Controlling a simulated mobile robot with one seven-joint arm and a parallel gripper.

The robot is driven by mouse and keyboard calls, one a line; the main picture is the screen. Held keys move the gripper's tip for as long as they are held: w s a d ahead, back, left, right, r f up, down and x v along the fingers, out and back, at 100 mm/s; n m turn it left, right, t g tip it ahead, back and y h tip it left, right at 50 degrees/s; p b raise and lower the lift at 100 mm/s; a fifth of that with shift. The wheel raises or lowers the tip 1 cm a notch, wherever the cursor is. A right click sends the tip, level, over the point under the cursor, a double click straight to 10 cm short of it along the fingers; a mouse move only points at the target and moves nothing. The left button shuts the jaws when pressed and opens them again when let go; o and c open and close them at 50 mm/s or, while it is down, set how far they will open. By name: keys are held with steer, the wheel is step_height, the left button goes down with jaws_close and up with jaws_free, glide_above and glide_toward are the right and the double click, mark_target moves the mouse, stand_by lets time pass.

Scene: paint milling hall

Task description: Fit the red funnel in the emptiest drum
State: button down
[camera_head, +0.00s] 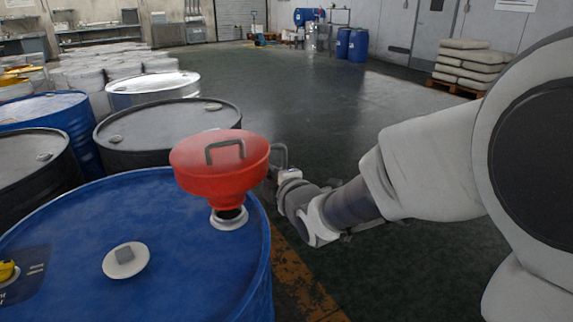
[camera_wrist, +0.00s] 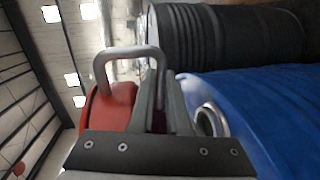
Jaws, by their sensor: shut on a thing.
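The ring (camera_wrist: 208,120) on the blue drum also shows there. Drum fill levels are not visible.
Dark drums (camera_head: 165,130) and another blue drum (camera_head: 45,108) stand close behind and left. Open floor (camera_head: 320,110) lies beyond; stacked sacks (camera_head: 468,62) are far right.

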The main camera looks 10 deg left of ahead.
steer(key=shift+f, duration=0.1)
steer(key=shift+f+b, duration=0.35)
steer(key=shift+b, duration=0.4)
steer(key=shift+f+b, duration=1.3)
steer(key=shift+b, duration=0.65)
steer(key=c, duration=0.8)
jaws_free()
steer(key=shift+f, duration=0.1)
